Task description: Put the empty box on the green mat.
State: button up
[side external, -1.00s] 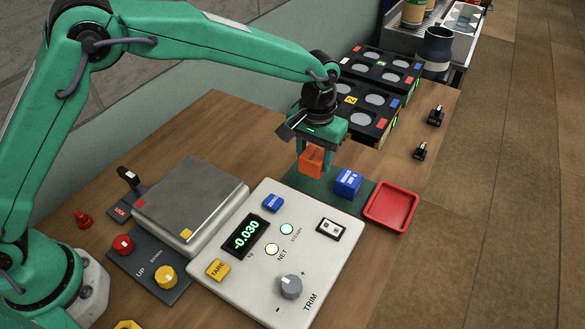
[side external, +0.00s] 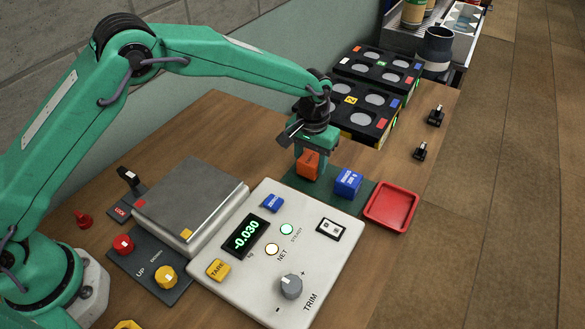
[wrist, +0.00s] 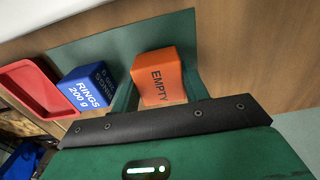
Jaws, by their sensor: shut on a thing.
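The mat also shows in the wrist view (wrist: 108,52). A blue box marked RINGS 200 g (side external: 348,183) stands on the mat to the right of the orange box, apart from it.
A red tray (side external: 410,204) lies right of the mat. The control panel (side external: 330,258), its display reading -0.030, is in front of the mat, with the grey scale plate (side external: 190,198) to the left. Black racks (side external: 366,122) stand behind.

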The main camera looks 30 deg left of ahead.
aim_at(310, 158)
jog(key=shift+f, duration=0.4)
jog(key=shift+f, duration=0.1)
jog(key=o, duration=1)
jog(key=shift+c, duration=0.2)
notch_tip(310, 158, up, 12)
dwell(0.5)
